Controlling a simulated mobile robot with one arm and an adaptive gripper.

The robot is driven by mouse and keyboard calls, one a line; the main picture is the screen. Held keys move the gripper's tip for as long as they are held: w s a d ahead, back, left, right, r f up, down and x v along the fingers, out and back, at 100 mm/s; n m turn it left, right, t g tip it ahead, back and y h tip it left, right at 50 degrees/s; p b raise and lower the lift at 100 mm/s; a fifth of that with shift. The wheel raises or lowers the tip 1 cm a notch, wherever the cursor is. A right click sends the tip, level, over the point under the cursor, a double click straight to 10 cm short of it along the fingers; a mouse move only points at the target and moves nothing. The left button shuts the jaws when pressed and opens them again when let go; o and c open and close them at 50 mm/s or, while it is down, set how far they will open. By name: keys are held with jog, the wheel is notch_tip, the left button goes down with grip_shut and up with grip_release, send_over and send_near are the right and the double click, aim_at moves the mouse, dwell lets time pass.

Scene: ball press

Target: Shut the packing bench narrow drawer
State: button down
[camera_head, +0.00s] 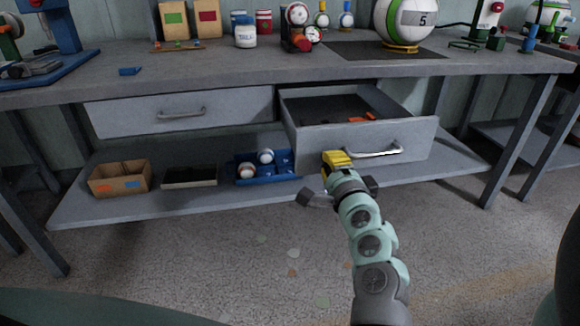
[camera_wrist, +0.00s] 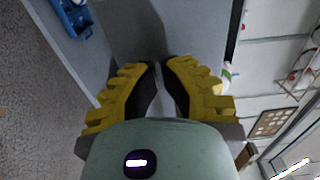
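The narrow drawer (camera_head: 365,143) stands pulled out on the right side of the packing bench (camera_head: 250,72). Its grey front has a silver bar handle (camera_head: 374,152), and orange pieces lie inside on a dark bottom. My gripper (camera_head: 337,157) is in front of the left part of the drawer front, left of the handle. Whether it touches the front cannot be told. In the wrist view, the yellow fingers with black pads (camera_wrist: 160,64) have their tips drawn together with nothing visible held. A grey surface lies beyond them.
A closed wider drawer (camera_head: 182,112) is to the left. The lower shelf (camera_head: 215,202) holds a cardboard box (camera_head: 120,178), a dark tray (camera_head: 190,177) and a blue tray (camera_head: 245,180) with balls. Bench legs (camera_head: 518,140) stand at right.

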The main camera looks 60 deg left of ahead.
jog(key=shift+x, duration=0.75)
jog(key=shift+w, duration=0.1)
